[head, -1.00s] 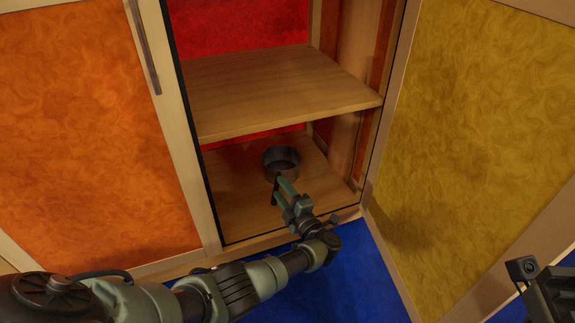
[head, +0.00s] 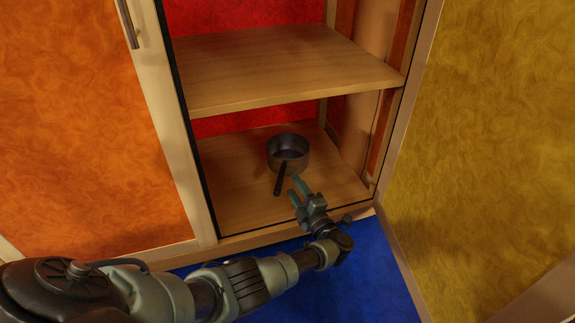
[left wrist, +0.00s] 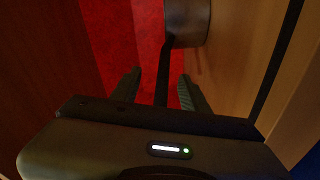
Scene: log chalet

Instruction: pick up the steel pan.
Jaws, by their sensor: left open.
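The steel pan (head: 301,155), dark grey and round, stands upright on the cabinet's lower shelf. Its dark handle (head: 281,180) points toward the front edge. My left gripper (head: 294,186) is open and empty, with its fingertips close to the right of the handle in the head view. In the left wrist view the pan (left wrist: 187,22) is partly cut off at the top. There the handle (left wrist: 163,68) runs down between the two spread fingers of the left gripper (left wrist: 160,74), with gaps on both sides. I cannot tell how far apart in depth they are. My right gripper is not in view.
The middle shelf (head: 285,70) lies above the pan. The closed orange door (head: 90,130) is at left, and the open yellow door (head: 490,130) stands at right. The lower shelf (head: 230,190) is bare left of the pan. Blue floor (head: 365,275) lies in front.

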